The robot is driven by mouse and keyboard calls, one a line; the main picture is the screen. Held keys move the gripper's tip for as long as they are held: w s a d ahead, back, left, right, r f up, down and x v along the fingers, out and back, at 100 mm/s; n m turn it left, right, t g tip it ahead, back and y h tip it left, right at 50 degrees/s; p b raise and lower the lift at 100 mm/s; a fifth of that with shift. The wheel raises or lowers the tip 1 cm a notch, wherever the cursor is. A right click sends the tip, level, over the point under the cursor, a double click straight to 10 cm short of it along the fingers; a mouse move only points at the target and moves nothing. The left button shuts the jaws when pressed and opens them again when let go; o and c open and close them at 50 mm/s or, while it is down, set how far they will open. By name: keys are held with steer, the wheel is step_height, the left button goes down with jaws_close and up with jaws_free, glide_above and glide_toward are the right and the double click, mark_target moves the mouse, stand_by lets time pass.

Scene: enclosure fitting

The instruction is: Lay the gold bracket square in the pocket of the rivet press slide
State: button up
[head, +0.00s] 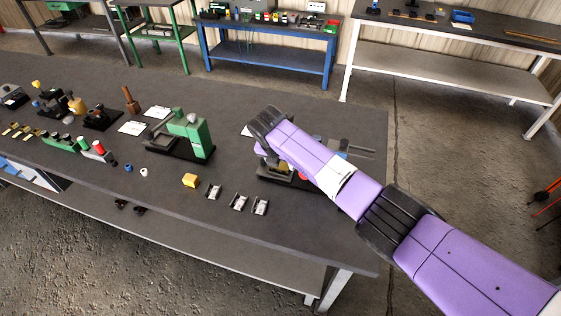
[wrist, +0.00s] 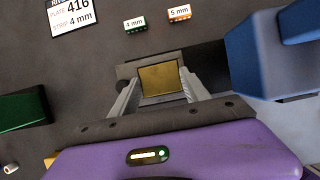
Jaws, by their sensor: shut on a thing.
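The gold bracket (wrist: 162,79) is a flat gold square between the two grey fingers of my gripper (wrist: 163,86) in the wrist view. My gripper is shut on it. Grey edges of what looks like the slide (wrist: 146,57) border the bracket, with a dark base (wrist: 126,71) around them. The bracket looks roughly square to these edges, but I cannot tell whether it lies in the pocket or is held above it. A blue body (wrist: 262,55), likely the press, stands close on the right. In the head view my arm hides most of this station.
A green press (head: 197,137) stands left of my arm. A yellow block (head: 190,181) and several small grey fittings (head: 239,202) lie along the front. A green 4 mm block (wrist: 134,25) and an orange 5 mm block (wrist: 179,13) sit beyond the slide.

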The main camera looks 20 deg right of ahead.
steer(key=shift+f, duration=0.2)
steer(key=shift+r, duration=0.15)
steer(key=shift+r+p, duration=0.35)
steer(key=shift+p, duration=0.05)
steer(key=shift+w, duration=0.15)
stand_by(1.5)
steer(key=shift+f+b, duration=0.3)
steer(key=shift+f, duration=0.2)
steer(key=shift+r, duration=0.15)
steer(key=shift+r+p, duration=0.35)
steer(key=shift+p, duration=0.15)
